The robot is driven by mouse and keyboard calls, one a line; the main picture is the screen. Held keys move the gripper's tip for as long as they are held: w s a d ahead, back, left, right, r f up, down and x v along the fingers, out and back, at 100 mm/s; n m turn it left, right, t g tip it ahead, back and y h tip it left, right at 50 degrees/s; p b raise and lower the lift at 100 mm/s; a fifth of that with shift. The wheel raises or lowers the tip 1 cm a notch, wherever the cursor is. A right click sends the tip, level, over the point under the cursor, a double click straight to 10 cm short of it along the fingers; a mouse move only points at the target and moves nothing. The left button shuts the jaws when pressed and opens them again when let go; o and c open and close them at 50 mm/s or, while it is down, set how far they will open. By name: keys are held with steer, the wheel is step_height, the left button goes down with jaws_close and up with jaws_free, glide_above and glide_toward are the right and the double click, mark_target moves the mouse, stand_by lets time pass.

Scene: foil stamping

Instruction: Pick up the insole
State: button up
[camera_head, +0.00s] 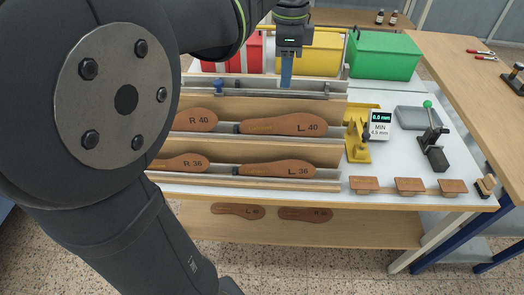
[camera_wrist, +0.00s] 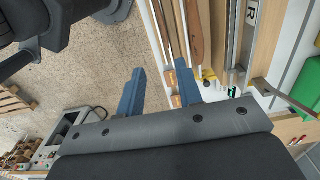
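Brown insoles lie in wooden racks on the white table in the head view. The back row holds R 40 (camera_head: 196,121) and L 40 (camera_head: 282,124); the front row holds R 36 (camera_head: 180,163) and L 36 (camera_head: 277,169). Two more insoles, a left one (camera_head: 238,211) and a right one (camera_head: 305,214), lie on the lower shelf; their sizes are too small to read. My gripper (camera_head: 287,80) points down behind the back row, in front of the yellow bin. In the wrist view its two blue fingers (camera_wrist: 160,88) are apart with nothing held between them. My arm hides the racks' left ends.
Red (camera_head: 225,57), yellow (camera_head: 322,54) and green (camera_head: 383,55) bins line the back. A yellow gauge with a display (camera_head: 380,125) and a green-knobbed lever tool (camera_head: 432,140) stand right of the racks.

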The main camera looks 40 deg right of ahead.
glide_above(277, 171)
steer(key=f, duration=1.6)
steer(key=w+f, duration=0.1)
steer(key=f, duration=0.6)
steer(key=shift+d+f, duration=0.3)
steer(key=shift+f, duration=0.1)
steer(key=shift+s+f, duration=0.2)
steer(key=shift+f, duration=2.65)
jaws_close()
